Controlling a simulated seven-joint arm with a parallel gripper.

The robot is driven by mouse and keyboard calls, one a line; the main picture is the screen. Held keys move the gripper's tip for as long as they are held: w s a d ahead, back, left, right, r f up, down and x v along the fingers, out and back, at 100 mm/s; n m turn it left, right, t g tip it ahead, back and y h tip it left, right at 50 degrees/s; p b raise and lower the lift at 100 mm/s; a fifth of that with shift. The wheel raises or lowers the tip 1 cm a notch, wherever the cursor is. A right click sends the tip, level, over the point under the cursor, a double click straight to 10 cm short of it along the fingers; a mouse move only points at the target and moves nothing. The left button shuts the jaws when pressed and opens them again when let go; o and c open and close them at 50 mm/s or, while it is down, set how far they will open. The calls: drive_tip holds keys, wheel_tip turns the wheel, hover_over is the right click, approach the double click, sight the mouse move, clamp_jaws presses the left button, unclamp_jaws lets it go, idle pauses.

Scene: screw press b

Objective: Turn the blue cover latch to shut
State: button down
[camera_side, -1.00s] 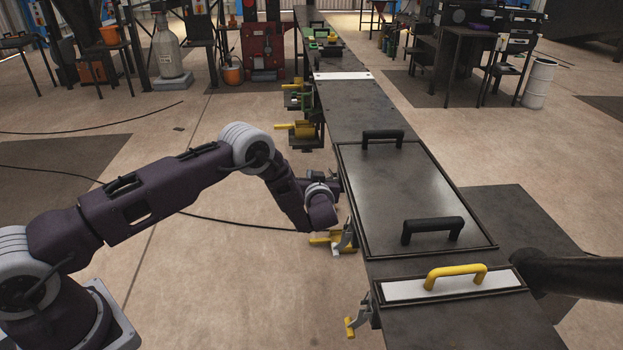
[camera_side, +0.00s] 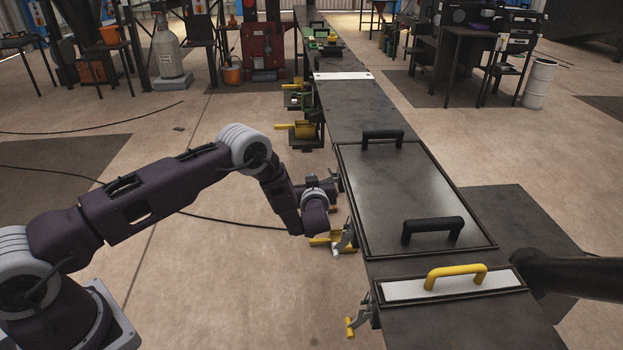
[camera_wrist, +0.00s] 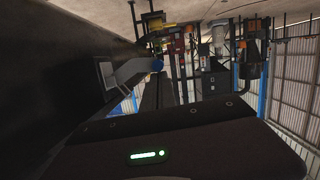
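My gripper (camera_side: 333,198) is at the left edge of the bench, beside the big dark cover (camera_side: 405,195) with two black handles. The wrist hides most of it, and its fingers cannot be made out. A small grey latch piece (camera_side: 331,178) shows at the bench edge just behind it. My dark wrist housing fills the bottom of that view.
A yellow-handled latch (camera_side: 330,240) sits below my wrist on the bench side, and another (camera_side: 356,318) is nearer the camera. A white plate with a yellow handle (camera_side: 455,276) lies in front of the cover.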

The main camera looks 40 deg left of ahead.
drive_tip(key=shift+f, duration=0.2)
drive_tip(key=shift+s+f, duration=0.1)
drive_tip(key=shift+f, duration=0.35)
drive_tip(key=shift+a+f+n, duration=0.1)
drive_tip(key=shift+f+n, duration=0.2)
drive_tip(key=shift+n, duration=0.3)
drive_tip(key=shift+w+d+f+n+t+h, duration=0.15)
drive_tip(key=shift+w+d+f+n+t, duration=0.15)
drive_tip(key=shift+f+n, duration=0.45)
drive_tip(key=shift+w+d+f+n+t+h, duration=0.25)
drive_tip(key=shift+f+n, duration=0.25)
drive_tip(key=shift+f, duration=0.35)
drive_tip(key=shift+w+d+f+n+t+h, duration=0.1)
drive_tip(key=shift+w+d+f+n+t, duration=0.2)
drive_tip(key=shift+f+n, duration=0.45)
drive_tip(key=shift+d+f, duration=0.1)
drive_tip(key=shift+f, duration=0.05)
